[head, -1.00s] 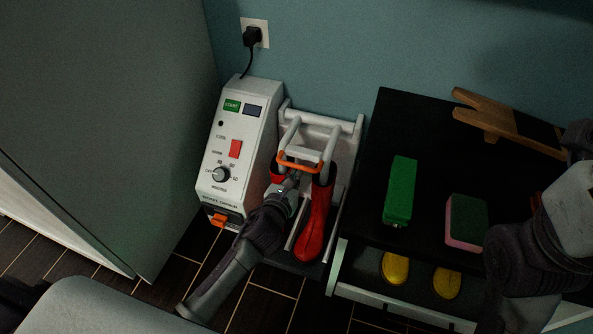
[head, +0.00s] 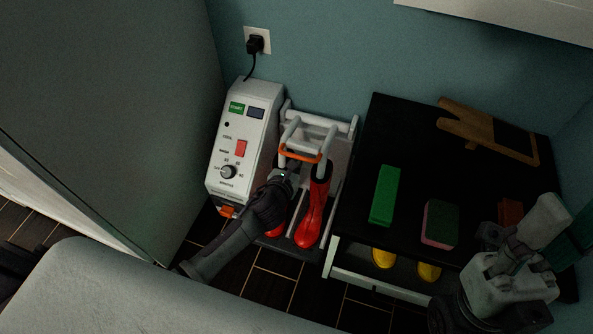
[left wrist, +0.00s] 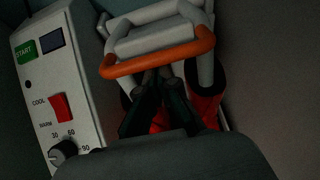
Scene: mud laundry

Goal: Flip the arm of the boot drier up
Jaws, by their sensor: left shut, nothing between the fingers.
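The boot drier has a white control box (head: 240,142) with a red switch and a dial, and a white tube rack beside it. The drier's arm (head: 299,154) is a white tube frame with an orange bar across its front; the bar also shows in the left wrist view (left wrist: 158,62). Red boots (head: 313,208) are at the rack, one partly hidden by my arm. My left gripper (head: 289,174) is shut and empty, just below the orange bar; in the left wrist view its fingers (left wrist: 163,78) reach under the bar. Contact cannot be told. My right gripper's fingertips are not clearly visible.
A black bench (head: 345,225) to the right holds a green box (head: 384,195), a sponge (head: 440,222) and a wooden boot jack (head: 490,130). Yellow boots (head: 383,257) sit beneath it. A grey panel stands close on the left.

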